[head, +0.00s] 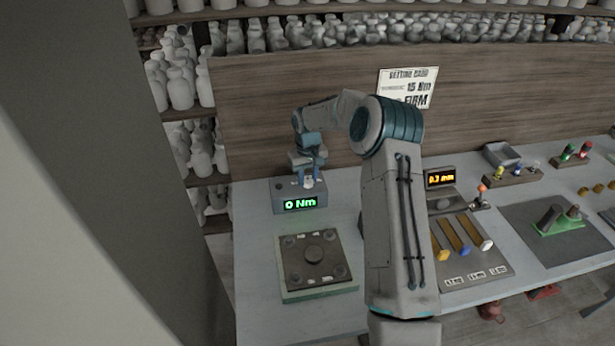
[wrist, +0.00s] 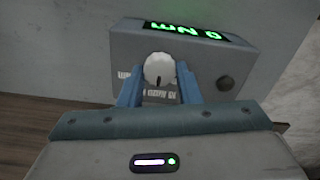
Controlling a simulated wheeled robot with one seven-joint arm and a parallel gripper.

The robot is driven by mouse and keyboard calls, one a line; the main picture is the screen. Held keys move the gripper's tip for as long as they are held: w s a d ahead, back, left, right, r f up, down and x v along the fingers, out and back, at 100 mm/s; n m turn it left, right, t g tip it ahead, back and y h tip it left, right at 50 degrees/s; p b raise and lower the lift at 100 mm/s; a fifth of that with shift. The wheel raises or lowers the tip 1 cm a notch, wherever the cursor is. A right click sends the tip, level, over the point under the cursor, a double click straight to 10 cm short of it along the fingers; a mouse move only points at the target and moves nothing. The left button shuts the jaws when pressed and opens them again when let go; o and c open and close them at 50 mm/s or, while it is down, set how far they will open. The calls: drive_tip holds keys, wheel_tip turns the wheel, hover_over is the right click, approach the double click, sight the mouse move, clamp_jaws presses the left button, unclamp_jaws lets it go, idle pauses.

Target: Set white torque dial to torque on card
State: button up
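The white torque dial (wrist: 159,68) is on the face of a grey box (head: 284,190) at the back left of the bench. In the head view the box's green display (head: 300,204) reads 0 Nm. My gripper (head: 308,178) is at the box from above, and it mostly hides the dial there. In the wrist view its two blue fingers (wrist: 160,75) are on either side of the dial, very close to it. I cannot tell whether they touch it. The setting card (head: 407,88) on the back board shows 15 Nm and FIRM.
A dark square plate (head: 315,258) on a pale green base lies in front of the box. Right of my arm are an orange 0.3 mm display (head: 440,177), a slider panel (head: 470,245) and a grey mat (head: 527,215). Shelves of white bottles (head: 180,85) stand at left and behind.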

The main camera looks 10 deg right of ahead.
drive_tip(key=c, duration=0.4)
drive_tip(key=shift+o, duration=0.2)
drive_tip(key=shift+b, duration=0.3)
drive_tip(key=m+b, duration=0.3)
drive_tip(key=shift+f+m, duration=0.15)
drive_tip(key=shift+m, duration=0.15)
drive_tip(key=shift+m+b, duration=0.95)
drive_tip(key=shift+m, duration=1.05)
drive_tip(key=shift+r, duration=0.2)
drive_tip(key=o, duration=1)
